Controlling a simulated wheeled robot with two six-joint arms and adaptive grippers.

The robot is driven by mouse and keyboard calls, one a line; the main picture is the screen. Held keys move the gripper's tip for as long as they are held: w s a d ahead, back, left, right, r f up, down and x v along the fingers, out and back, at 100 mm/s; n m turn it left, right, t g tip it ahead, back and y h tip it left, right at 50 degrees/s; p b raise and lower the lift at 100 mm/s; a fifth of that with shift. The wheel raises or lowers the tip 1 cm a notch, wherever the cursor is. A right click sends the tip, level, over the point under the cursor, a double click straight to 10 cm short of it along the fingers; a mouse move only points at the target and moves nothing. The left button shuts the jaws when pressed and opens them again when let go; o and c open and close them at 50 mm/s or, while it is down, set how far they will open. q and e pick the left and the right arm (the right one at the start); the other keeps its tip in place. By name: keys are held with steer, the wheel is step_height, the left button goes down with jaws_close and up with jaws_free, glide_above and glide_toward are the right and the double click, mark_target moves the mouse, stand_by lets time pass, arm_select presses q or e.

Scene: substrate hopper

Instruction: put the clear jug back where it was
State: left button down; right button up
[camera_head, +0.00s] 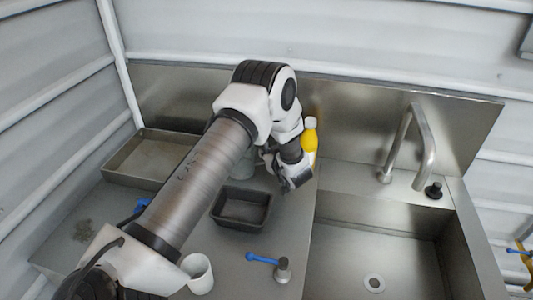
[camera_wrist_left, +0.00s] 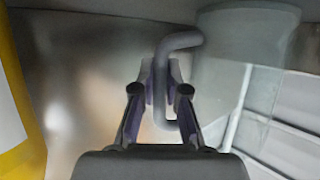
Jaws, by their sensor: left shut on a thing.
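The clear jug (camera_head: 244,166) is at the back of the steel counter, mostly hidden behind my left arm in the head view. In the left wrist view the jug (camera_wrist_left: 240,75) fills the upper right, see-through and grey, with its handle (camera_wrist_left: 183,41) toward me. My left gripper (camera_head: 272,162) is at the jug's right side; in the wrist view its fingers (camera_wrist_left: 160,82) are closed on the handle. The jug looks about upright; I cannot tell whether its base touches the counter. My right gripper is not in view.
A yellow bottle (camera_head: 309,143) stands close right of my gripper, by the back wall. A dark bin (camera_head: 240,223), a shallow steel tray (camera_head: 118,176), a white cup (camera_head: 199,275) and a blue-handled valve (camera_head: 264,258) are on the counter. The sink (camera_head: 370,250) with its faucet (camera_head: 425,140) lies right.

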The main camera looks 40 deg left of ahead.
arm_select(q)
steer(key=c, duration=1.2)
jaws_free()
steer(key=b+v, duration=0.2)
steer(key=v, duration=1)
